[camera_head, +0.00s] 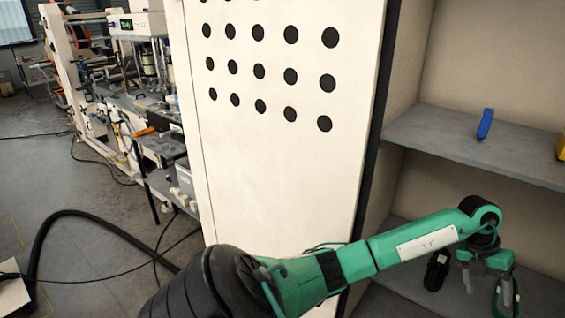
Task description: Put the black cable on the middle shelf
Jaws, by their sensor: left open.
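An open cabinet on the right has a grey shelf board (440,138) at mid height and a lower shelf (408,285) below it. My left arm reaches across the cabinet's front edge. My left gripper (488,288) points down, open, in front of the lower shelf, below the upper board. A small black object (437,270) stands just left of the gripper; I cannot tell if it is the black cable. A thick black cable or hose (90,214) curves over the floor at the left. My right gripper is not in view.
A blue object (485,123) stands on the upper board, and a yellow one (562,146) is cut off at the right edge. The white perforated cabinet side (275,165) stands left of the shelves. Machinery (140,95) and thin floor cables are behind at left.

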